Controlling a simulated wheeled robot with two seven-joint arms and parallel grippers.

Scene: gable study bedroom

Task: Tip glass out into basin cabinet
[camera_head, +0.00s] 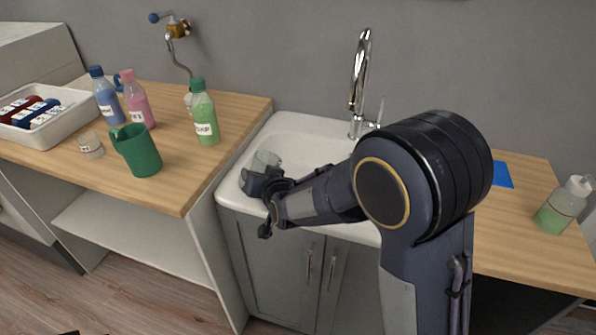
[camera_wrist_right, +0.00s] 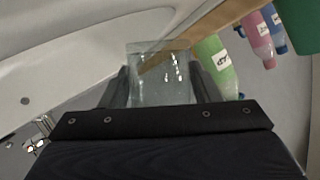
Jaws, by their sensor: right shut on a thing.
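A clear glass (camera_head: 264,161) is held over the left part of the white basin of the basin cabinet (camera_head: 226,192). My right gripper (camera_head: 262,172) is shut on it. In the right wrist view the glass (camera_wrist_right: 160,75) sits between the two dark fingers of the gripper (camera_wrist_right: 161,88). The glass looks tilted there; whether anything is inside cannot be told. The arm hides much of the basin's right side. My left gripper is not in view.
On the left wooden counter stand a green jug (camera_head: 138,152), a green bottle (camera_head: 204,116), pink and blue bottles, a small clear jar (camera_head: 91,146) and a white tray (camera_head: 47,133). A chrome faucet (camera_head: 360,85) rises behind the basin. A soap bottle (camera_head: 563,206) stands at right.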

